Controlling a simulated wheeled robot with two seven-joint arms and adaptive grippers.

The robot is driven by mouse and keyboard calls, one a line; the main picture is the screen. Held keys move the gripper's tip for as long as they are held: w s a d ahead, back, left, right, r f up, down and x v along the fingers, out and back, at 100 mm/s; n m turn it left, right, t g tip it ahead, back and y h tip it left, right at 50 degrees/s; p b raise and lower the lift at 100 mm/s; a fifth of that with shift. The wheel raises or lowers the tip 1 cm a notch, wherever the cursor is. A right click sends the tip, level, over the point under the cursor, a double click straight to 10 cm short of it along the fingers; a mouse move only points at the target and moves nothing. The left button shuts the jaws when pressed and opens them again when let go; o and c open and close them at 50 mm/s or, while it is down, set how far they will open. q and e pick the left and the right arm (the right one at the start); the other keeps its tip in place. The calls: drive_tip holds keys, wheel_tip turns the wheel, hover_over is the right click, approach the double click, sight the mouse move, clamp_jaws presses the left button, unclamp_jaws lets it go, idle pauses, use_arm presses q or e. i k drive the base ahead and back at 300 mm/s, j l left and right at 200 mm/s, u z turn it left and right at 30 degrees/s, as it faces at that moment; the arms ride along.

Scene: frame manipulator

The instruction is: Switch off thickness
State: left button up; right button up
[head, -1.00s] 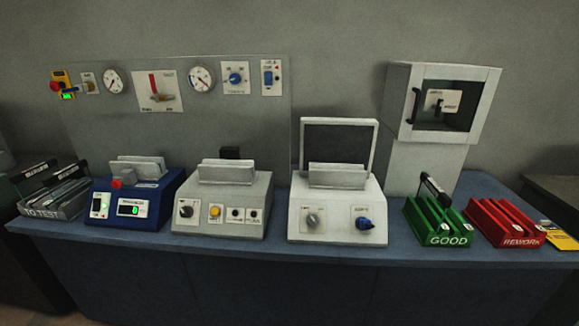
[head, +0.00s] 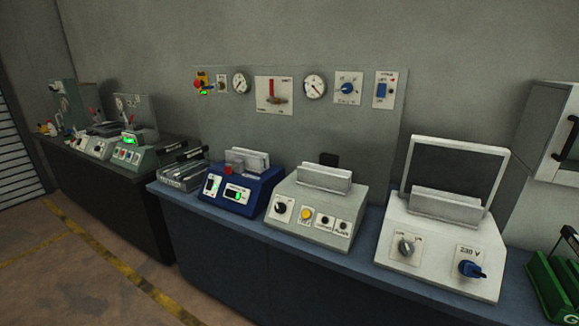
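The blue device (head: 235,192), which looks like the thickness gauge, stands on the blue bench in the head view. Its front carries a small white switch plate (head: 212,185) at left and a display with a green digit (head: 237,194) at right. A red knob (head: 228,170) sits on top near a pale slotted holder (head: 250,160). The switch's exact position is too small to tell. Neither of my grippers shows in the head view.
Right of it on the blue bench (head: 300,250) stand a grey device (head: 310,220) and a white device (head: 435,235). A tray (head: 183,175) sits at its left. A panel (head: 225,120) with gauges rises behind. Open floor (head: 90,270) with yellow stripes lies at front left.

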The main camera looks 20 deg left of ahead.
sight(210, 182)
drive_tip(key=u, duration=1.35)
